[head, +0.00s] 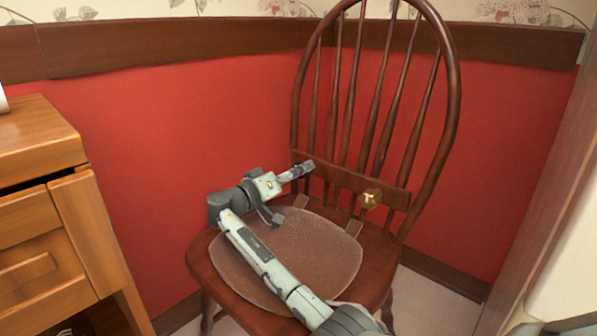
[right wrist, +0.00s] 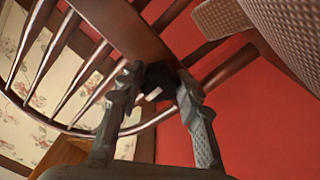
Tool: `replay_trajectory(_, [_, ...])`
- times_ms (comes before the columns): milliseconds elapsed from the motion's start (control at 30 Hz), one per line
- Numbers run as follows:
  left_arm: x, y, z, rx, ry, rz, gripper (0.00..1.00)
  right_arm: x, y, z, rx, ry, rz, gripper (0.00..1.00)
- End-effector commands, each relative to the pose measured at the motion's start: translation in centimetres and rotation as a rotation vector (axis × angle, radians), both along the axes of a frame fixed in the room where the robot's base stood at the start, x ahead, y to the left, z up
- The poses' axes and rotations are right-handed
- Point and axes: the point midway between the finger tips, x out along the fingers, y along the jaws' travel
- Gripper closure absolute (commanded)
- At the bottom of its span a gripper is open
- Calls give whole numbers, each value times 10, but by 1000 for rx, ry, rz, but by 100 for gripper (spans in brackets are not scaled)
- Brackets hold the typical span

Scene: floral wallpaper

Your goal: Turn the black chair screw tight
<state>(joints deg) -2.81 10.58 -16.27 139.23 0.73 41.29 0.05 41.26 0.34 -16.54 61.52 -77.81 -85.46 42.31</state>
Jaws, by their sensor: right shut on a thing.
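The dark wooden chair (head: 340,180) stands against the red wall, with a round woven pad (head: 300,250) on its seat. My right gripper (head: 306,167) is at the left end of the rail low on the chair back. In the right wrist view the fingers of my right gripper (right wrist: 158,80) are shut on a small black part, the black chair screw (right wrist: 158,73), at the rail. The fingers partly hide it, and how far it is turned in cannot be seen. A brass-coloured screw (head: 370,198) sits at the right of the rail. My left gripper is not in view.
A wooden cabinet with drawers (head: 50,220) stands at the left. The chair's spindles (head: 375,95) rise just above the gripper. The space over the seat's right side is free.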

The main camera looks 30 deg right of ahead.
Motion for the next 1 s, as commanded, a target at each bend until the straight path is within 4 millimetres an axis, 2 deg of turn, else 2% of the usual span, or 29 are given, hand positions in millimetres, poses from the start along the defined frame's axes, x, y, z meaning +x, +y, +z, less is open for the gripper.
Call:
replay_trajectory(667, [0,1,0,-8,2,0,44,-1,-1,-1,23,-57,-3,94])
replay_trajectory(700, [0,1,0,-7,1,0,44,-1,-1,-1,23,-57,-3,62])
replay_trajectory(833, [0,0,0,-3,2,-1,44,-1,0,-1,21,-56,-3,46])
replay_trajectory(1000, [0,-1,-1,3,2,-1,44,0,0,-1,21,-56,-2,44])
